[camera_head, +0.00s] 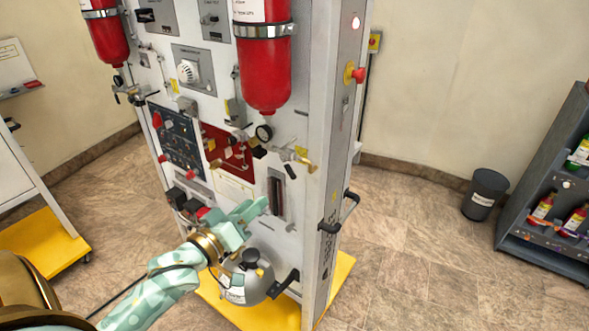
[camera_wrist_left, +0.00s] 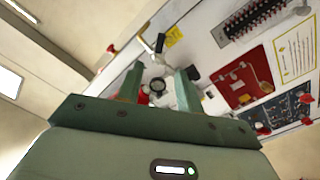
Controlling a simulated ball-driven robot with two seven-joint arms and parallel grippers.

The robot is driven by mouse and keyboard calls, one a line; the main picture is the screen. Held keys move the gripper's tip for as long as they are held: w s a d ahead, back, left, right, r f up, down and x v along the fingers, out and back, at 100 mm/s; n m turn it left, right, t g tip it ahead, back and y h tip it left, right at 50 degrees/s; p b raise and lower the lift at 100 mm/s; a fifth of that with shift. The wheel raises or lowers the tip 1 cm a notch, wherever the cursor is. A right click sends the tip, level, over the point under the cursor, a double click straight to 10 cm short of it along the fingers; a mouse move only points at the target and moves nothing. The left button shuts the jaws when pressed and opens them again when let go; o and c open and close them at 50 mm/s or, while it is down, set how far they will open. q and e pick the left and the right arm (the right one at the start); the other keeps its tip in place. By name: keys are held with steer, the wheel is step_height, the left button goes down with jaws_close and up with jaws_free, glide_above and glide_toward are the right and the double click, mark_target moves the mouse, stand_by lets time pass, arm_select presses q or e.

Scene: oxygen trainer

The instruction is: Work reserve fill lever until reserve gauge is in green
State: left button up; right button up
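The trainer panel (camera_head: 222,100) stands upright ahead of me. A small round black-rimmed gauge (camera_head: 264,132) sits below the large red cylinder; its needle and colour zones are too small to read. A brass lever-like fitting (camera_head: 300,158) sticks out to its right beside a yellow tag. No label shows which part is the reserve fill lever. My left gripper (camera_head: 255,207) is in front of the lower panel, below the gauge and the brass fitting. In the left wrist view its fingers (camera_wrist_left: 158,80) are apart with nothing held, and the gauge (camera_wrist_left: 158,87) appears between them. My right gripper is out of view.
A dark vertical slot (camera_head: 277,196) is in the panel right of my left gripper. A silver round vessel (camera_head: 247,282) is below it on the yellow base (camera_head: 343,270). A black handle (camera_head: 350,204) juts from the panel's side. Open floor lies right, before a bin (camera_head: 484,195).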

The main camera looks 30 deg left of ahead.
mark_target(289, 174)
arm_select(q)
steer(key=w, duration=0.5)
steer(key=w+d, duration=0.1)
steer(key=w, duration=1)
steer(key=shift+w+d, duration=0.15)
jaws_close()
